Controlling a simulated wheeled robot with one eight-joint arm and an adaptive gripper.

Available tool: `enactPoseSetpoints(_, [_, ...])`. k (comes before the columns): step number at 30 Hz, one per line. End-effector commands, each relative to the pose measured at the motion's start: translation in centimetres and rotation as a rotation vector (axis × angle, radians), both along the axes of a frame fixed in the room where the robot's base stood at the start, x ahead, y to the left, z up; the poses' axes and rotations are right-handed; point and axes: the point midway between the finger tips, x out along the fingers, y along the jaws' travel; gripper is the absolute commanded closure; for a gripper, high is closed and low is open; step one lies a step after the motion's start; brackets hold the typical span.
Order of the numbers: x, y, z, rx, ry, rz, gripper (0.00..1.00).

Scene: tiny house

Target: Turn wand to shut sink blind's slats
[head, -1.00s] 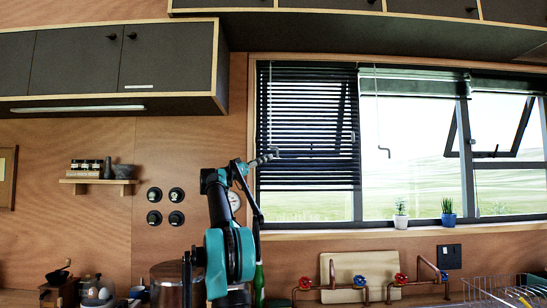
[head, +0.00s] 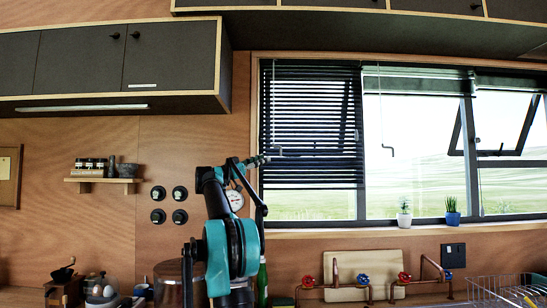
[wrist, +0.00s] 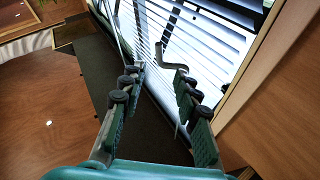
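The sink blind (head: 315,120) is the lowered dark slatted blind at the window's left; light shows between its slats. Its thin wand hangs near the left edge, ending in a bent crank handle (head: 277,151). In the wrist view the grey handle (wrist: 170,57) lies just beyond my fingertips, between them in the picture and in front of the slats. My gripper (wrist: 160,76) is open and empty, its two fingers well apart. In the head view my gripper (head: 260,160) is small, just left of the handle. I see no contact with the wand.
A second crank wand (head: 387,150) hangs at the middle window. The wooden window frame (wrist: 250,65) is close on the right in the wrist view. Two small potted plants (head: 452,212) stand on the sill. Copper taps (head: 363,280) and a wire rack (head: 490,290) are below.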

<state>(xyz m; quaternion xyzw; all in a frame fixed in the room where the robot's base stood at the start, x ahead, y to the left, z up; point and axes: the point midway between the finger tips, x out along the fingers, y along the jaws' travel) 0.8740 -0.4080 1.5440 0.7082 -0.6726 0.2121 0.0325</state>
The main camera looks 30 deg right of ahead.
Motion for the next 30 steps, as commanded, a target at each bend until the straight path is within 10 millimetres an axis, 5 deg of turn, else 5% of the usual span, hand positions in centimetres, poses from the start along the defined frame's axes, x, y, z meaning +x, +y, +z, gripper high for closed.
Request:
enactPoseSetpoints(15, [-4.5, -1.9, 2.6, 0.349, -1.110, 0.580, 0.69])
enactPoseSetpoints(30, [-9.7, 1.1, 3.5, 0.897, -2.301, 0.733, 0.69])
